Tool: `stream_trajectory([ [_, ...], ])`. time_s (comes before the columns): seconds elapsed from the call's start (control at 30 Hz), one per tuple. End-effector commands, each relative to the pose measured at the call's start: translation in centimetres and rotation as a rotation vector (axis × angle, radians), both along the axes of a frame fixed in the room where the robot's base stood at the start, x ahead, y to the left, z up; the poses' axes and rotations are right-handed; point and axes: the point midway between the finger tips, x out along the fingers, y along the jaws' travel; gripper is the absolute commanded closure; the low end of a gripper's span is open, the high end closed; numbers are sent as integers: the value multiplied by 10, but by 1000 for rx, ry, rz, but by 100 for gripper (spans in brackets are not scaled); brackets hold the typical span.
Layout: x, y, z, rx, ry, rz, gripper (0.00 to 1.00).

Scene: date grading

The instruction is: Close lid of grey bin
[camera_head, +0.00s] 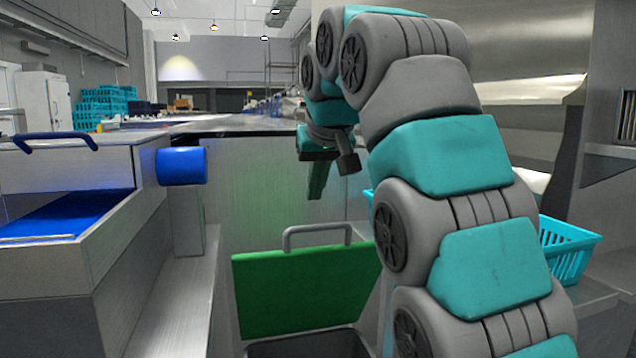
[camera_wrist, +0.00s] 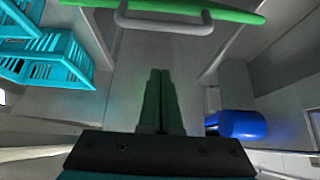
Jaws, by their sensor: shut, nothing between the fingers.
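The grey bin (camera_head: 305,345) stands low at the bottom middle of the head view, only its upper edge showing. Its green lid (camera_head: 305,290) stands raised, with a grey handle (camera_head: 318,232) on its top edge. The lid (camera_wrist: 235,13) and handle (camera_wrist: 165,25) also show at the top of the wrist view. My gripper (camera_head: 316,195) is above the lid, apart from the handle, pointing down. In the wrist view its fingers (camera_wrist: 160,78) are together and empty. My arm hides the lid's right end in the head view.
A blue roller (camera_head: 182,166) and a conveyor with a blue belt (camera_head: 70,212) are at the left. A turquoise crate (camera_head: 568,246) sits on a shelf at the right, behind my arm. A metal panel (camera_head: 270,190) stands behind the lid. Some room is free above the lid.

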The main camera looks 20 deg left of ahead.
Motion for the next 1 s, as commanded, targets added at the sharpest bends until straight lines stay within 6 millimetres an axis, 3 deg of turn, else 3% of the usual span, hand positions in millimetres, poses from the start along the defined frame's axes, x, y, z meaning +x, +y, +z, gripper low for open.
stream_trajectory([
  [0.3,18,11,-31,0,-1,1,100],
  [1.0,-14,-9,-39,4,-4,0,100],
])
